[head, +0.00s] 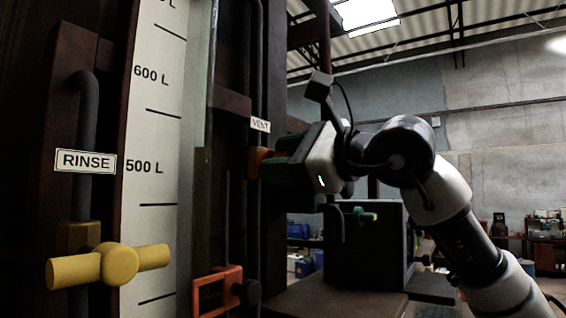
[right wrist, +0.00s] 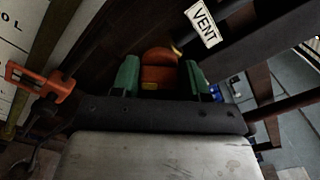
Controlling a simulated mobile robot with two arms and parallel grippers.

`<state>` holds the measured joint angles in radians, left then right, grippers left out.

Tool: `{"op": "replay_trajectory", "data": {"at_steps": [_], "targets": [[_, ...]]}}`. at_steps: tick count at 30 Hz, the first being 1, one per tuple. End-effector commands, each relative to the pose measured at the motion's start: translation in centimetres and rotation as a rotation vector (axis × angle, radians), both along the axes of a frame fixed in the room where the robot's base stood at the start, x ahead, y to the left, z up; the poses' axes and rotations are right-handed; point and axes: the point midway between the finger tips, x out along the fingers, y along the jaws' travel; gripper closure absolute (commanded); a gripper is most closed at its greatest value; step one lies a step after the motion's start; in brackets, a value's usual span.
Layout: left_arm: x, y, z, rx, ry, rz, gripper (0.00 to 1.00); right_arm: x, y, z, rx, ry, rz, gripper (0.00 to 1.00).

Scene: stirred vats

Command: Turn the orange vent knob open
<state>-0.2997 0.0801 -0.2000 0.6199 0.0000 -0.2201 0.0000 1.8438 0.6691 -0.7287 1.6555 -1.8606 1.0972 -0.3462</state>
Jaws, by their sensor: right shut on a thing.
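The orange vent knob (head: 259,162) sits on a dark pipe just below the white VENT label (head: 260,124) in the head view. My right gripper (head: 272,168) reaches it from the right, and its green fingers are shut on the knob. In the right wrist view the knob (right wrist: 159,70) lies between the two green fingertips (right wrist: 160,76), with the VENT label (right wrist: 204,24) up and to the right. The fingers and gripper body hide part of the knob, and I cannot tell how far it is turned. My left gripper is not in view.
A yellow valve handle (head: 108,264) under the RINSE label (head: 86,161) is at the left. A tall white litre scale (head: 155,215) stands beside it. An orange-red frame-shaped handle (head: 217,292) is below the knob. A dark box-shaped unit (head: 365,250) stands behind my right arm.

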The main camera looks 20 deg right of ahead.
Motion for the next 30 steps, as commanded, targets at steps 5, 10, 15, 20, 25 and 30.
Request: {"op": "replay_trajectory", "data": {"at_steps": [5, 10, 15, 20, 25, 30], "targets": [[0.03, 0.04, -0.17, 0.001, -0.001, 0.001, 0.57, -0.13, 0.08, -0.01, -0.132, -0.106, 0.002, 0.79], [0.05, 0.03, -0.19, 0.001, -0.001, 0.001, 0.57, -0.15, 0.13, -0.08, -0.259, -0.204, 0.002, 0.79], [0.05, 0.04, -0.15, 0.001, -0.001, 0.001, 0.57, -0.17, 0.16, -0.17, -0.379, -0.297, 0.002, 0.79], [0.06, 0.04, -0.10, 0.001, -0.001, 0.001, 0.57, -0.18, 0.15, -0.24, -0.476, -0.373, 0.002, 0.79], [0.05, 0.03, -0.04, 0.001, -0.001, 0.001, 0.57, -0.18, 0.16, -0.32, -0.555, -0.434, 0.002, 0.79], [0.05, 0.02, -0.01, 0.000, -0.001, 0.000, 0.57, -0.17, 0.18, -0.39, -0.606, -0.473, 0.003, 0.79]]}}
